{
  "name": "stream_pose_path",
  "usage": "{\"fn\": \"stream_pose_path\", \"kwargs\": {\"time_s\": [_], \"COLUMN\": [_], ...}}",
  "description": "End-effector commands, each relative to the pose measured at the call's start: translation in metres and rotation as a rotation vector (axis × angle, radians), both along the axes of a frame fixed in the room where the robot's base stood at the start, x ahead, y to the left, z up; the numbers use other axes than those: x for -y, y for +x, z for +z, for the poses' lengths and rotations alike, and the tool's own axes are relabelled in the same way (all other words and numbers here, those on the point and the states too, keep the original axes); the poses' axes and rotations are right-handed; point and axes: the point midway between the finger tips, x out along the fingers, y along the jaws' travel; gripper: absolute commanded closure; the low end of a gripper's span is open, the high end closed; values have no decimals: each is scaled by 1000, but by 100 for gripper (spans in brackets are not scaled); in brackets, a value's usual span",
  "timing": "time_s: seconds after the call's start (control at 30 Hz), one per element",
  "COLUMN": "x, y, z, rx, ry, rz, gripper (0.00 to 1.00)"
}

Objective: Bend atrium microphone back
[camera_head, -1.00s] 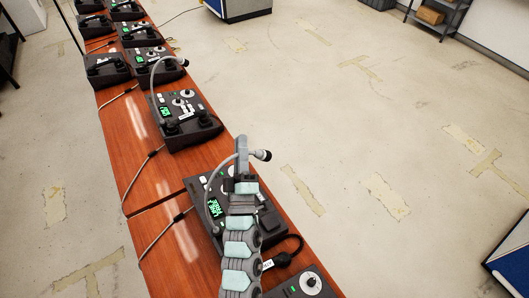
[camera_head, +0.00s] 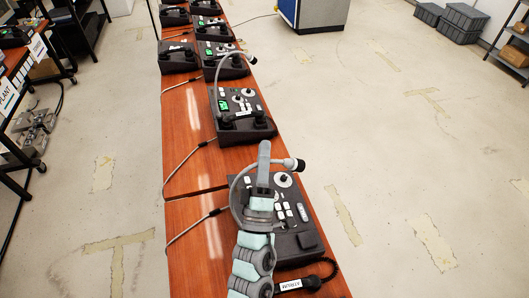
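The dark atrium console (camera_head: 300,240) sits on the near part of the wooden table; a white tag reading ATRIUM (camera_head: 290,285) is by its coiled cord. Its grey gooseneck microphone arcs up from the console's left side and ends in a black-tipped head (camera_head: 294,164) at the upper right. My gripper (camera_head: 264,155) is over the console's left part, overlapping the gooseneck in the picture. I cannot tell if they touch. I see the gripper nearly edge-on, so its opening is unclear. My arm hides the console's left front and its display.
A second console (camera_head: 240,112) with its own curved gooseneck stands farther along the table (camera_head: 185,120), with several more behind it. Grey cables hang along the table's left edge. A shelf with a PLANT label (camera_head: 8,98) is at far left.

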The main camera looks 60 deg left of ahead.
Motion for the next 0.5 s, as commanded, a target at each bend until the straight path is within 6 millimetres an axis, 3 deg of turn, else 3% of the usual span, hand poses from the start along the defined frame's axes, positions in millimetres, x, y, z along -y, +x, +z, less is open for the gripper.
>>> {"fn": "stream_pose_path", "kwargs": {"time_s": [0.23, 0.5], "x": [0, 1], "y": [0, 0], "z": [0, 0], "rx": [0, -1], "ry": [1, 0], "rz": [0, 1], "gripper": [66, 66]}}
